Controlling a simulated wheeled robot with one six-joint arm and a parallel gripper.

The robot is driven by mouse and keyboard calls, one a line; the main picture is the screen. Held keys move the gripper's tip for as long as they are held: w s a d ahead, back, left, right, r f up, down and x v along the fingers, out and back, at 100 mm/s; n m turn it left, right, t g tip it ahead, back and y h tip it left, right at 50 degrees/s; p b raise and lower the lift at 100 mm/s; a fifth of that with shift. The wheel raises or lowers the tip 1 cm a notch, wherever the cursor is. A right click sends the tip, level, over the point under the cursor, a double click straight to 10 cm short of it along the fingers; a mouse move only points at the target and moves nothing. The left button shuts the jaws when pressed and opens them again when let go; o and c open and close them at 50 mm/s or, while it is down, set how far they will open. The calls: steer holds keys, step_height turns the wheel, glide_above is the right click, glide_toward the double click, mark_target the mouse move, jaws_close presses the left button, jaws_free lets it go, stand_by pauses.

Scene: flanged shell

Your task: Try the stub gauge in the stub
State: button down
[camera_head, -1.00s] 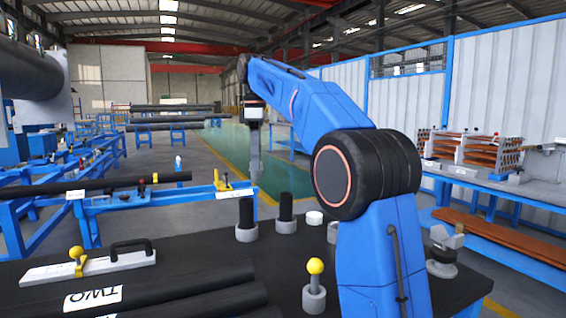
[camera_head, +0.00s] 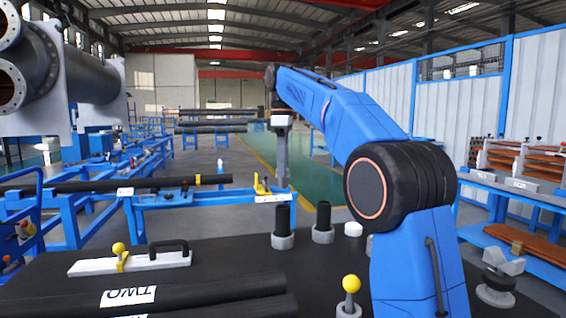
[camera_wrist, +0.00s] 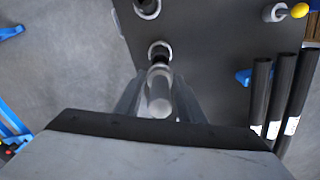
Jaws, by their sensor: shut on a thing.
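My gripper (camera_wrist: 158,98) is shut on a light grey cylinder with a dark far end (camera_wrist: 159,106), which I take for the stub gauge. In the head view my gripper (camera_head: 283,165) hangs above and behind the dark table, and the held piece is hard to make out there. A flanged shell (camera_head: 85,65) stands at the upper left. Two flanged stubs show on it, a lower stub (camera_head: 12,88) and an upper stub (camera_head: 8,25) cut by the picture edge. The gripper is far from both.
The dark table (camera_head: 225,262) carries two black cylinders in grey cups (camera_head: 282,240) (camera_head: 322,235), a yellow-knobbed piece (camera_head: 350,290), a white handled plate (camera_head: 135,262) and black tubes (camera_head: 210,295). Blue racks (camera_head: 150,220) stand left behind it. Green floor (camera_head: 300,160) lies open beyond.

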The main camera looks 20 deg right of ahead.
steer(key=shift+f, duration=2.2)
steer(key=shift+f, duration=2.45)
stand_by(0.7)
steer(key=shift+r, duration=0.1)
stand_by(0.5)
steer(key=shift+r, duration=4.65)
